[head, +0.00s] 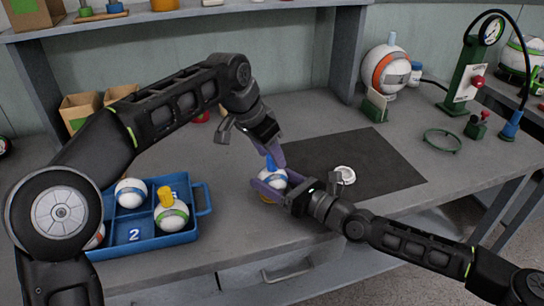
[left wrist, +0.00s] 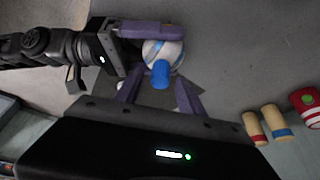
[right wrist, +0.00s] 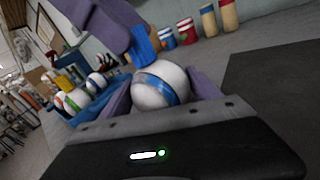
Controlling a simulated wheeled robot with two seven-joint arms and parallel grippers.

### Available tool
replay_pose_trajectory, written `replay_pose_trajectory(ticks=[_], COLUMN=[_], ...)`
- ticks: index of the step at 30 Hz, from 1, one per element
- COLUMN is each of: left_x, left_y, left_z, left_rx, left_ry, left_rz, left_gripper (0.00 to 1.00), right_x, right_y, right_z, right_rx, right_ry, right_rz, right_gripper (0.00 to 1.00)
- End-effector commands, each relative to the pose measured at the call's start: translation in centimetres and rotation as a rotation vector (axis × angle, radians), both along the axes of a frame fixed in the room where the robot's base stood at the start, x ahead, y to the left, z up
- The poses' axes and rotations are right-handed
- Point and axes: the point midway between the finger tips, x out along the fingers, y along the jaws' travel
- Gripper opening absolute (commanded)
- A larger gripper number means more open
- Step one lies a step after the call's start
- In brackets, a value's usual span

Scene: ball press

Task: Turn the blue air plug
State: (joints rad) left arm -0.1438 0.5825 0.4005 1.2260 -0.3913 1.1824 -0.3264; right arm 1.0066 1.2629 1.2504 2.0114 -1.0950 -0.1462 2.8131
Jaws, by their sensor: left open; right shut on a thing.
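A white ball with a blue stripe (head: 272,178) is held low over the grey table. My right gripper (head: 268,187) is shut on it, one finger on each side. The blue air plug (head: 270,162) stands up from the top of the ball. It also shows in the left wrist view (left wrist: 160,76) and in the right wrist view (right wrist: 145,47). My left gripper (left wrist: 158,90) is open just above the ball. Its purple fingers lie on either side of the plug, and I cannot tell whether either touches it. The fingers partly hide the ball in the head view.
A blue tray (head: 150,249) at the left holds several balls, one with a yellow plug (head: 166,195). A dark mat (head: 385,165) lies to the right with a small white ring-like thing (head: 344,175). A green pump stand with a gauge (head: 475,75) stands at the back right.

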Motion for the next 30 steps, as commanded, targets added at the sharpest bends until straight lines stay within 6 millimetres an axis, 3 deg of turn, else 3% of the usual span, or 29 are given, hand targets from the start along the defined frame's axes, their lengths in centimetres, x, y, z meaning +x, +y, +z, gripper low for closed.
replay_pose_trajectory(ticks=[12,19,30], left_x=[-2.1,-2.5,-2.5], left_y=[2.4,2.9,3.0], left_z=[7.8,9.3,9.5], left_rx=[0.001,0.000,-0.001], left_ry=[-0.003,-0.002,-0.002], left_rz=[-0.001,-0.001,-0.001], left_gripper=[0.46,0.46,0.46], right_x=[0.0,0.0,0.0], right_y=[0.0,0.0,0.0], right_z=[0.0,0.0,0.1], right_rx=[0.001,0.001,0.001], right_ry=[-0.001,-0.001,-0.001], right_rz=[0.000,0.000,0.000], right_gripper=[0.30,0.30,0.30])
